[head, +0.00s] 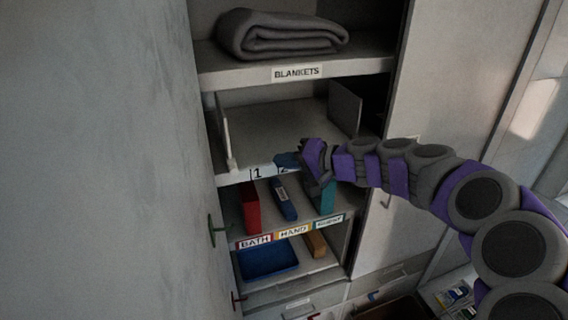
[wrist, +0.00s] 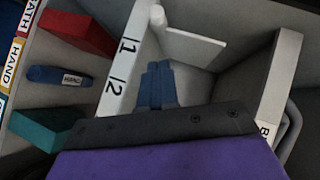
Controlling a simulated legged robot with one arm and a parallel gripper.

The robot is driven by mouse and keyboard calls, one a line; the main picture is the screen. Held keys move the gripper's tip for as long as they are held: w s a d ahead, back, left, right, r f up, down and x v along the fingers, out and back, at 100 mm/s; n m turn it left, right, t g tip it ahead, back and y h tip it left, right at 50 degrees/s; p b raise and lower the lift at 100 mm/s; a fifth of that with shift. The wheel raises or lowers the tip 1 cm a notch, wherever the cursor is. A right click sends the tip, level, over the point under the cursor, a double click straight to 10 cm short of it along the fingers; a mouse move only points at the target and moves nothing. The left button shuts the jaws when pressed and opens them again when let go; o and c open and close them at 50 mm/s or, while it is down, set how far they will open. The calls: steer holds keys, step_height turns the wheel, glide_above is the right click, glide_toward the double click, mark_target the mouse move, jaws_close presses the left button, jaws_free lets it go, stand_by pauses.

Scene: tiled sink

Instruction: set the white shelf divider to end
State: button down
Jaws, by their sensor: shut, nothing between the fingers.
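The white shelf divider (head: 226,130) stands upright at the left end of the middle shelf, left of the mark "1". In the wrist view the divider (wrist: 195,47) is a pale panel near the top, with a small rounded knob (wrist: 157,15) at its front end. The shelf's front edge (wrist: 122,60) carries the marks "1" and "2". My gripper (head: 284,160) is shut and empty at the shelf opening, near the mark "2". In the wrist view its blue fingers (wrist: 158,82) point toward the divider with a gap between. The gripper partly hides the shelf edge right of "2".
A grey upright panel (head: 345,108) stands at the shelf's right. A folded blanket (head: 282,35) lies on the shelf above. Red (head: 250,207), blue (head: 284,199) and teal (head: 328,196) items sit below. Cabinet walls bound both sides; the shelf middle is clear.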

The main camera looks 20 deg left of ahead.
mark_target(235, 171)
steer(key=shift+s+a+f+p, duration=0.25)
steer(key=shift+a+f, duration=0.45)
steer(key=shift+a, duration=0.85)
steer(key=shift+a+f+p, duration=0.4)
steer(key=shift+a+f, duration=0.25)
steer(key=shift+a, duration=0.9)
steer(key=shift+s+a+f+p, duration=0.25)
steer(key=shift+a+f, duration=0.45)
steer(key=shift+a, duration=0.85)
steer(key=shift+w, duration=0.15)
steer(key=s+a+b, duration=0.2)
steer(key=shift+s+a+f, duration=0.15)
steer(key=shift+a, duration=0.15)
steer(key=shift+s+a+b, duration=0.2)
steer(key=shift+b, duration=0.15)
steer(key=shift+r, duration=0.2)
steer(key=shift+d, duration=0.1)
